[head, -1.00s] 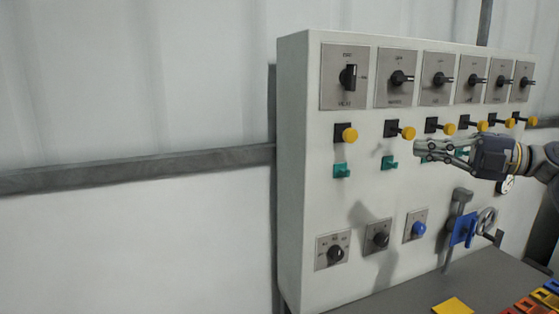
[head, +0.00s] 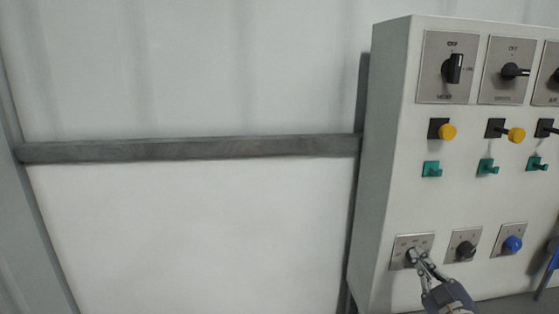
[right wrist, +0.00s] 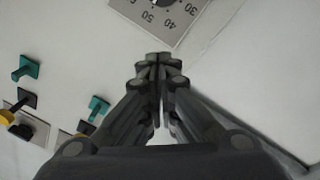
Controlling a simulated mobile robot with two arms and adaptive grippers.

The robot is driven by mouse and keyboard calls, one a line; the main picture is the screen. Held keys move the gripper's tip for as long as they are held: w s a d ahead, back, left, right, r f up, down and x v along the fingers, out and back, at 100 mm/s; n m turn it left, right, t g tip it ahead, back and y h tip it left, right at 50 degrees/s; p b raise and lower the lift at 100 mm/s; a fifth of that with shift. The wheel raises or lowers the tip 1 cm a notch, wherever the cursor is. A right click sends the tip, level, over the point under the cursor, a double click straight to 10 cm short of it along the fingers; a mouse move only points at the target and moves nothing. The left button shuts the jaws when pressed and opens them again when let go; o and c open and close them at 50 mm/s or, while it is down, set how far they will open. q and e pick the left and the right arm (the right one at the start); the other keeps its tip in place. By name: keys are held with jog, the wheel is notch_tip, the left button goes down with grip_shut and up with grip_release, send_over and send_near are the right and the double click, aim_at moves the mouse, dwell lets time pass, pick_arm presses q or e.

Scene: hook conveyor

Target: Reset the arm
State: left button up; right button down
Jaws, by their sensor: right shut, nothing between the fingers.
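My right gripper (head: 416,258) is in front of the lower left corner of the control panel (head: 389,180), with its fingers together and empty. In the right wrist view its fingertips (right wrist: 158,58) are closed, just below a numbered dial plate (right wrist: 150,20) at the top edge. In the head view the gripper partly covers the lower left dial (head: 402,243). I cannot tell whether it touches the dial. My left gripper is not in view.
The panel carries black rotary switches (head: 453,68), yellow-tipped levers (head: 447,131) and green hooks (head: 431,169). A black knob (head: 466,250) and a blue knob (head: 513,243) sit right of the gripper. Bare wall (head: 190,230) with a grey rail (head: 190,149) lies left.

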jog(key=s+a+f+m+g+h, duration=0.1)
jog(key=s+a+f+m+g, duration=0.25)
jog(key=s+f, duration=0.5)
jog(key=s+a+f+m+g+h, duration=0.1)
jog(key=s+a+f+m+g, duration=0.1)
jog(key=s+f+g, duration=0.6)
jog(key=s+a+f+g+y, duration=0.1)
jog(key=s+a+f+g, duration=0.2)
jog(key=s, duration=0.6)
jog(key=s+a+f+g+y, duration=0.1)
jog(key=s+a+f, duration=0.35)
jog(key=s, duration=0.45)
notch_tip(320, 180, down, 28)
jog(key=s+g, duration=0.1)
jog(key=s, duration=0.2)
jog(key=s+d+f, duration=0.2)
jog(key=s+f, duration=0.5)
jog(key=s, duration=0.1)
jog(key=s+d+f+g, duration=0.1)
jog(key=s+f, duration=0.7)
jog(key=shift+s+d+f+h, duration=0.15)
jog(key=shift+d+h, duration=0.15)
jog(key=shift+d, duration=0.1)
jog(key=shift+g, duration=0.25)
